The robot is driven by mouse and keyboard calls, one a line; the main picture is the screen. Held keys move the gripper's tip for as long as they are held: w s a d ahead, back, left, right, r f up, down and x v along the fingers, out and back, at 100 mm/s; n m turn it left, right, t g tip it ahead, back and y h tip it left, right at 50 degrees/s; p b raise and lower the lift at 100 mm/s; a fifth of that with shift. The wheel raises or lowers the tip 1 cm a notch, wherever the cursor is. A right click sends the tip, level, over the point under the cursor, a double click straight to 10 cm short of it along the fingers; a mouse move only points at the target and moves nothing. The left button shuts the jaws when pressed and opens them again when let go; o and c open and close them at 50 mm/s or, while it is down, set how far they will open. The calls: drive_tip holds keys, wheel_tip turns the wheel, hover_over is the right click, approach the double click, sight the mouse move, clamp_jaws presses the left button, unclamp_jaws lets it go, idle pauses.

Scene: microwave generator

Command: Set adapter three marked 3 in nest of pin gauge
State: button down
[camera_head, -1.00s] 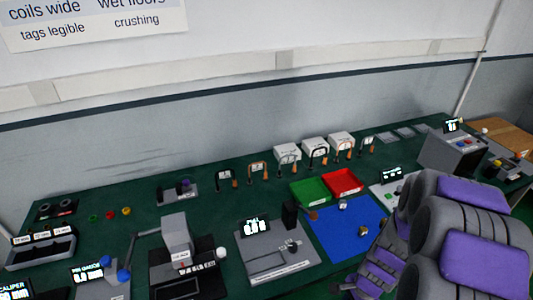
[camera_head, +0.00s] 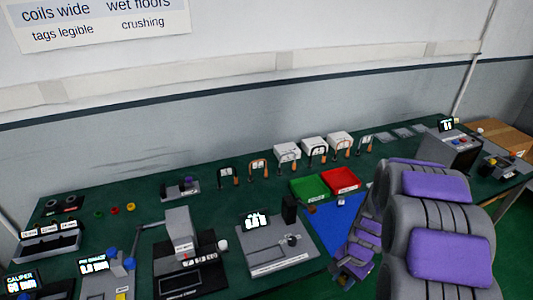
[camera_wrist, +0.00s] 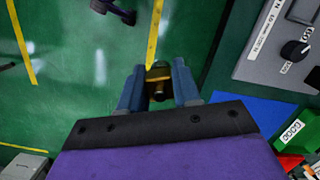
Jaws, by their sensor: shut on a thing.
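My gripper (camera_wrist: 158,90) is shut on a small brass-and-dark adapter (camera_wrist: 158,74) in the wrist view. It is held between the two blue-grey fingertips, over green floor with yellow lines. I cannot read a mark on it. In the head view my arm reaches in from the right, and the fingertips are small and hard to make out near the bench's front edge. The pin gauge (camera_head: 106,287) stands at the bench's front left, with a lit display (camera_head: 93,266) and blue knobs. It is well left of my gripper. Its nest is too small to make out.
A blue mat (camera_head: 335,222) lies partly behind my arm. Green (camera_head: 308,187) and red (camera_head: 342,180) trays sit behind it. Several gauges line the back.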

drive_tip(key=w+a+r+n+g+h, duration=0.1)
drive_tip(key=w+a+r+n, duration=0.7)
drive_tip(key=w, duration=0.3)
drive_tip(key=shift+a+r+n+h, duration=0.3)
drive_tip(key=shift+a+r+n, duration=0.1)
drive_tip(key=shift+r+n, duration=0.5)
